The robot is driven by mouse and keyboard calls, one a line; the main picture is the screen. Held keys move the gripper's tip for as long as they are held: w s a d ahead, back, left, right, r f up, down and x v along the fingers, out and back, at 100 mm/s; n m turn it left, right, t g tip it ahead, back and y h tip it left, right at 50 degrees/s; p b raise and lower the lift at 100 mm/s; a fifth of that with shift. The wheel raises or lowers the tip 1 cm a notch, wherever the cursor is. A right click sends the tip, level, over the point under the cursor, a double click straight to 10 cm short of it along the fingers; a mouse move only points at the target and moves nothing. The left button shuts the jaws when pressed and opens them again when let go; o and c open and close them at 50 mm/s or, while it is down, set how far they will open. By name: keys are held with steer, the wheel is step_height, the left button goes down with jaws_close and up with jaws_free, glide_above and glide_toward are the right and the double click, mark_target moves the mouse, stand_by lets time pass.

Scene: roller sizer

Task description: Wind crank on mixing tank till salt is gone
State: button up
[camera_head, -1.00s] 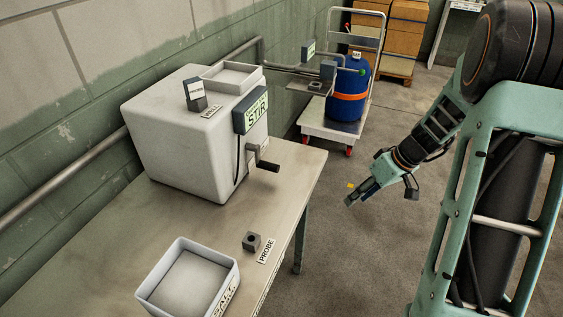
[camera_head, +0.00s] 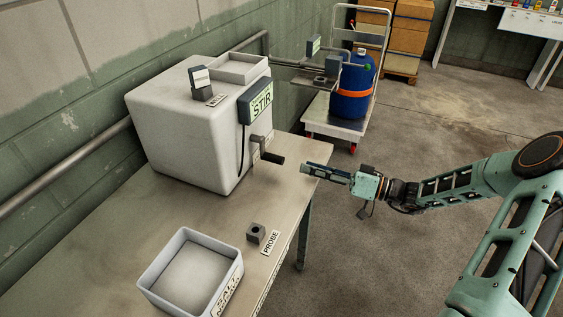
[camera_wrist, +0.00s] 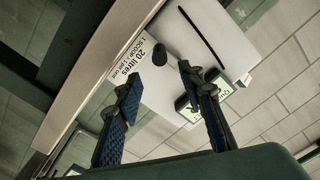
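The white mixing tank (camera_head: 185,135) stands on the table against the wall. A box with a green STIR sign (camera_head: 258,103) is on its front corner. The dark crank (camera_head: 268,152) sticks out below that box; its round handle end also shows in the wrist view (camera_wrist: 160,54). My gripper (camera_head: 308,169) is just right of the crank, apart from it, pointing toward the tank. In the wrist view my gripper (camera_wrist: 160,88) has its fingers spread with nothing between them, and the handle lies beyond the fingertips. The tank's inside is hidden, so no salt in it can be seen.
A pale tray labelled SALT (camera_head: 155,273) and a small dark holder (camera_head: 256,233) by a PROBE label (camera_head: 271,242) are at the table's front. A blue drum (camera_head: 352,105) stands on a trolley (camera_head: 337,130) behind. Floor to the right is clear.

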mark_target(283, 161)
steer(key=x, duration=0.9)
steer(key=shift+f, duration=0.1)
steer(key=shift+c, duration=0.4)
jaws_close()
